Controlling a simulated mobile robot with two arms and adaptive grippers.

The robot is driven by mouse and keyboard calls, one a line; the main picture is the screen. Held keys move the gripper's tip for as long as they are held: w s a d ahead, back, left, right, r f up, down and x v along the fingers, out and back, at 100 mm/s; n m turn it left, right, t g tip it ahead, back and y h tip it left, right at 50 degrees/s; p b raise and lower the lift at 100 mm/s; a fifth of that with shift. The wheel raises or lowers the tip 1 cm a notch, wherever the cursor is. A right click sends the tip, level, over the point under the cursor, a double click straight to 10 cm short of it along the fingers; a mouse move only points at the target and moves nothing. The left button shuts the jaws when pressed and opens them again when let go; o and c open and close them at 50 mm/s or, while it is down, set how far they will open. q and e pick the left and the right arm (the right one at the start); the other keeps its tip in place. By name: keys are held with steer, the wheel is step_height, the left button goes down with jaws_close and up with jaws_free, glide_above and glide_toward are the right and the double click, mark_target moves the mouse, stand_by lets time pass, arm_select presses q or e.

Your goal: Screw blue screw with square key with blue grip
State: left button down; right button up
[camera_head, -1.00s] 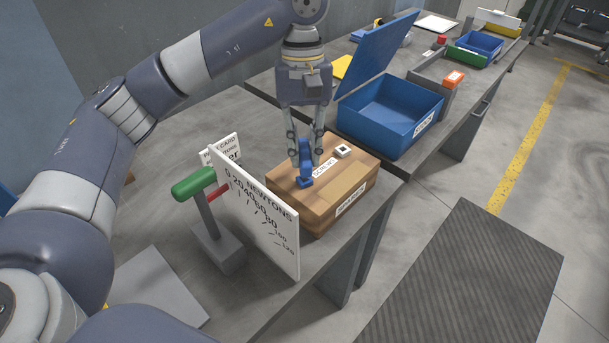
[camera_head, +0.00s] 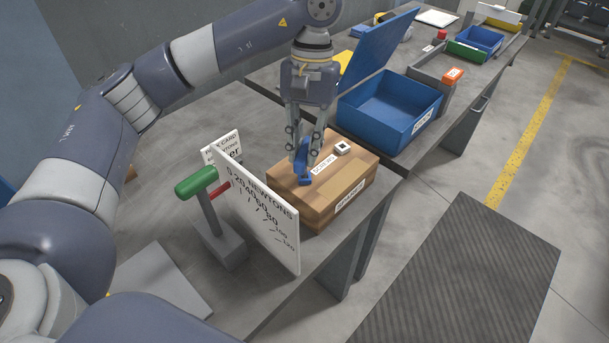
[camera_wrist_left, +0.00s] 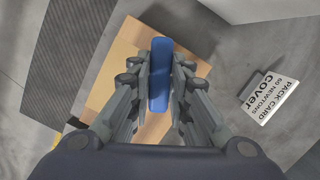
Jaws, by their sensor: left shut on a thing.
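My left gripper (camera_head: 302,160) points down over the wooden block (camera_head: 338,190) and is shut on the blue grip of the key (camera_head: 303,160). The blue grip (camera_wrist_left: 160,75) also shows between the fingers in the left wrist view, above the block's top (camera_wrist_left: 120,62). The key's lower end is at the block's top, beside a white label; whether it sits on a screw cannot be told. A small white piece with a dark square centre (camera_head: 343,147) is on the block's top to the right. No blue screw can be told apart from the key. My right gripper is not in view.
A white board marked in newtons (camera_head: 262,222) stands left of the block, with a green-handled lever (camera_head: 197,182) beside it. A card (camera_head: 222,148) stands behind the board. An open blue box (camera_head: 392,118) with raised lid is at the back right.

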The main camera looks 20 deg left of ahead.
arm_select(q)
steer(key=shift+n, duration=0.5)
steer(key=shift+s+p+v, duration=0.15)
steer(key=shift+p+v, duration=0.45)
steer(key=shift+v, duration=0.15)
steer(key=shift+s+p+v, duration=0.15)
steer(key=shift+p+v, duration=0.4)
steer(key=shift+v, duration=0.15)
steer(key=shift+r, duration=0.1)
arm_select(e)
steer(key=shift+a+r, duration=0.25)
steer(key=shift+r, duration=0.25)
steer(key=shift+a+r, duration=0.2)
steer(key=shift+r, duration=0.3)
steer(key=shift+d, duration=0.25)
arm_select(q)
steer(key=shift+n, duration=0.4)
steer(key=shift+n+h+b, duration=0.3)
steer(key=shift+n+h, duration=0.1)
steer(key=shift+n, duration=0.8)
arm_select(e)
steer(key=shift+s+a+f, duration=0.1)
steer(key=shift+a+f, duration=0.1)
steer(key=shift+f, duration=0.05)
arm_select(q)
steer(key=shift+f, duration=0.2)
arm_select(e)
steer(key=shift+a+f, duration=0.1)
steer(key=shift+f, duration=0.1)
